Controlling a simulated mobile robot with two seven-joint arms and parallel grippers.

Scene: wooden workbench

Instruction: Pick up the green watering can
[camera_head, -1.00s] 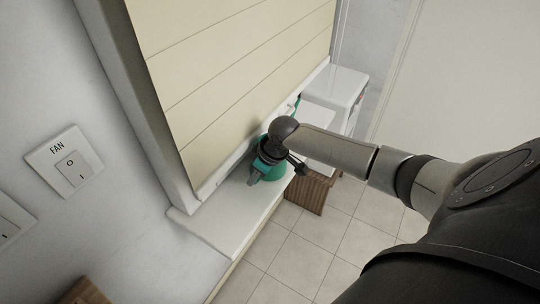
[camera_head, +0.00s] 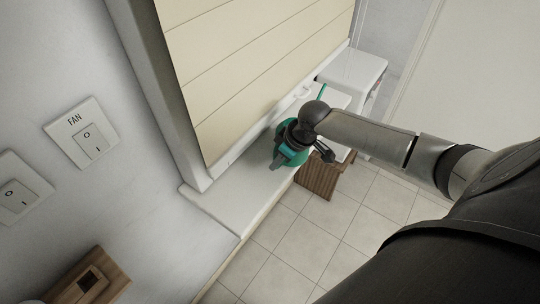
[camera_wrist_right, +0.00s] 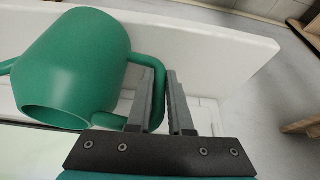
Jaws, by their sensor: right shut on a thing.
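The green watering can (camera_head: 292,157) is at the white window ledge in the head view, partly hidden behind my right gripper (camera_head: 298,134). In the right wrist view, the can's round body (camera_wrist_right: 75,65) is at the left with its open rim toward the camera. Its looped handle runs to the fingers of my right gripper (camera_wrist_right: 161,82), which are shut on it. I cannot tell whether the can's base touches the ledge. My left gripper is not in view.
The white ledge (camera_head: 232,198) runs below the cream blind (camera_head: 255,70). A white cabinet (camera_head: 352,70) stands beyond it, with a brown wooden piece (camera_head: 318,180) beside the ledge. Switches (camera_head: 82,132) are on the left wall. Tiled floor (camera_head: 300,240) lies below.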

